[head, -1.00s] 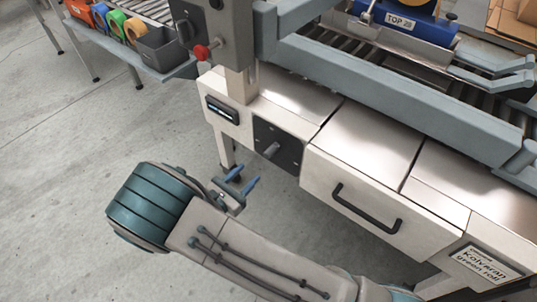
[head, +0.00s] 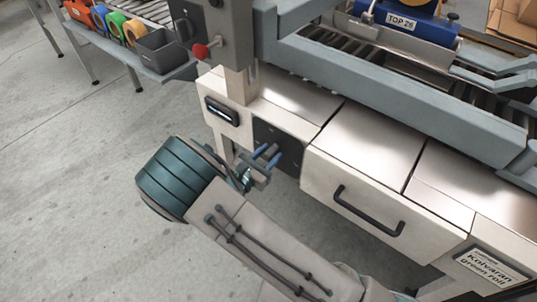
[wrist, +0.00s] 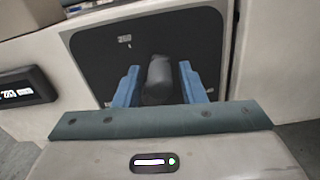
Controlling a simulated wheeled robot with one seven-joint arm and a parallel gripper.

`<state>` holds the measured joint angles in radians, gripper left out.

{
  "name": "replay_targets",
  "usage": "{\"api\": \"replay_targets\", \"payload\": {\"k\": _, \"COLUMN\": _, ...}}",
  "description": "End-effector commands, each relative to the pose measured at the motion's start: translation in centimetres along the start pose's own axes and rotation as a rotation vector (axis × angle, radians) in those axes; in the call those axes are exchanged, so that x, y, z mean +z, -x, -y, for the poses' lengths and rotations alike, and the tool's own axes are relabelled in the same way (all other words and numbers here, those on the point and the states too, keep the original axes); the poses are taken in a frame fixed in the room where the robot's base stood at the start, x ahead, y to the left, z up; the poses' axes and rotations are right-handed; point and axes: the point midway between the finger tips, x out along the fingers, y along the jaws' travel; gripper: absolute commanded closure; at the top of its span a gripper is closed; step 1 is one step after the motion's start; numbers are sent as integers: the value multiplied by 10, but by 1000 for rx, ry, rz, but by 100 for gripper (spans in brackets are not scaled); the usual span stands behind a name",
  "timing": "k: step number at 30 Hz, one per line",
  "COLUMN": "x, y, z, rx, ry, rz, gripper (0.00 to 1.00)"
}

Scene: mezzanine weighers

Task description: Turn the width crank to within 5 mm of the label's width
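The width crank shows in the wrist view as a dark square plate (wrist: 95,58) with a rounded grey handle (wrist: 158,76). My gripper (wrist: 158,88) is open, with one blue finger on each side of the handle and a visible gap on both sides. In the head view my gripper (head: 268,157) is in front of the dark crank plate (head: 290,150) and hides the handle. A small lit display (head: 222,111) sits left of the plate; it also shows in the wrist view (wrist: 20,92), its digits too blurred to read surely. A paper label (head: 490,267) at lower right reads "Kolvaran green roll".
A drawer with a black handle (head: 368,211) is right of the crank. A red knob (head: 202,50) is on a grey box above. A shelf with colored tape rolls (head: 117,26) and a grey bin (head: 163,49) is at upper left. The floor at left is clear.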

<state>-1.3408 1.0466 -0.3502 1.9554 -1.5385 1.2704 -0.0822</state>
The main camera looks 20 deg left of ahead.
Motion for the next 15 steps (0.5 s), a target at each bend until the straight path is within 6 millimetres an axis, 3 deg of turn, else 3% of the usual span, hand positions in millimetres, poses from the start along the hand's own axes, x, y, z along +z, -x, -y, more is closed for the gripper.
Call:
{"api": "replay_targets", "payload": {"k": 1, "x": 0, "y": 0, "z": 0, "rx": 0, "ry": 0, "rz": 0, "gripper": 78}}
{"api": "replay_targets", "payload": {"k": 3, "x": 0, "y": 0, "z": 0, "rx": 0, "ry": 0, "rz": 0, "gripper": 98}}
{"api": "replay_targets", "payload": {"k": 15, "x": -1, "y": 0, "z": 1, "rx": -2, "ry": 0, "rz": -1, "gripper": 98}}
